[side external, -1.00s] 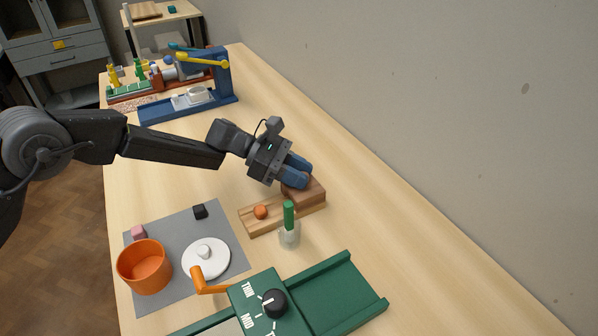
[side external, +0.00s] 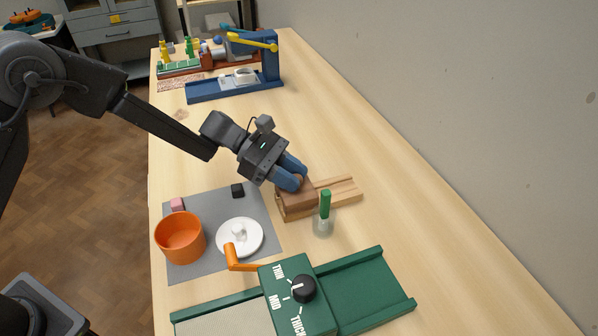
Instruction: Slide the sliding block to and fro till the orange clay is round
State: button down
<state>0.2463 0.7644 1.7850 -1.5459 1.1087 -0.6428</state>
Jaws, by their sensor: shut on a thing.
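The sliding block (side external: 297,206) is a brown wooden block on a pale wooden grooved track (side external: 345,190). It sits at the left end of the track, and the right end of the track is bare. My gripper (side external: 293,176), with blue fingers, is shut on the top of the block, reaching in from the upper left. The orange clay is not visible now; the block covers the part of the track where the ball lay, so its shape cannot be told.
A green roller machine (side external: 300,300) is in front. The table right of the track is clear.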

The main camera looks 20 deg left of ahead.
jog(key=shift+s+a, duration=0.15)
jog(key=shift+a, duration=0.05)
jog(key=c, duration=0.9)
grip_release()
jog(key=shift+c, duration=0.2)
jog(key=v, duration=1.3)
jog(key=shift+a, duration=0.35)
jog(key=shift+r, duration=0.1)
